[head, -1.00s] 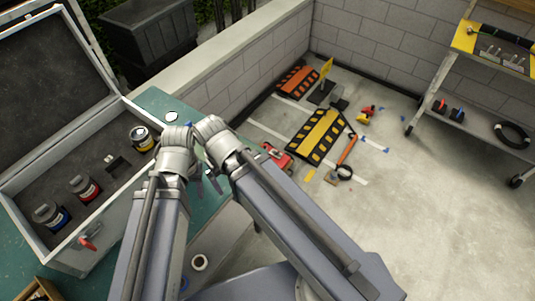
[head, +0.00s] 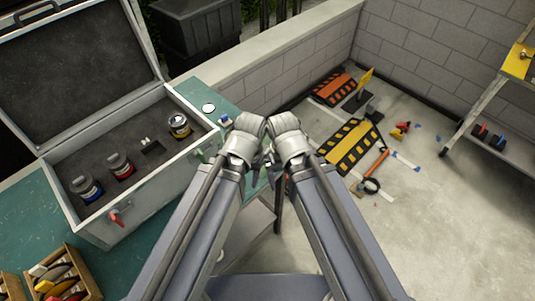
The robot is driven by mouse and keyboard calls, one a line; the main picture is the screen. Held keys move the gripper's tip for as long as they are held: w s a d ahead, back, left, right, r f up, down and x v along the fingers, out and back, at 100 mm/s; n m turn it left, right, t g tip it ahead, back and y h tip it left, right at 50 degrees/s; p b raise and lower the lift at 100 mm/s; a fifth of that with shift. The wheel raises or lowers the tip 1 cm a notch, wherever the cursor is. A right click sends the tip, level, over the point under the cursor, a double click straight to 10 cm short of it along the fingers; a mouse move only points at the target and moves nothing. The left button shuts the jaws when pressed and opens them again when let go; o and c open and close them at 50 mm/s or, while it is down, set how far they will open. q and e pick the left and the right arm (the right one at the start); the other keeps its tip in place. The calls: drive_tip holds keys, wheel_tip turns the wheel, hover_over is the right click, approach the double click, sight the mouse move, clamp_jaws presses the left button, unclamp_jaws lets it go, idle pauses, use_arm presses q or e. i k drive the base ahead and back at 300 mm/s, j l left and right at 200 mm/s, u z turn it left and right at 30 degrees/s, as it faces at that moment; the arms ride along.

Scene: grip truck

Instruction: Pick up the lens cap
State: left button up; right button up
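A small round white disc with a dark rim (head: 208,108) lies flat on the teal tabletop (head: 196,88), just behind the open case. It may be the lens cap; it is too small to be sure. My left gripper (head: 257,168) and my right gripper (head: 279,167) are close together, right of and nearer than the disc, over the table's right edge. Both are apart from the disc. Their fingers are small, dark and partly hidden by my wrists, so their opening does not show. I see nothing held in either.
An open grey case (head: 148,205) holds several jars, one of them yellow-banded (head: 179,125). A wooden box (head: 66,277) of tools stands at front left. A black-and-yellow ramp (head: 350,146) and loose items lie on the floor at right. A low block wall (head: 300,60) runs behind.

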sight(266, 149)
drive_tip(key=l+u, duration=1.45)
drive_tip(key=k, duration=0.05)
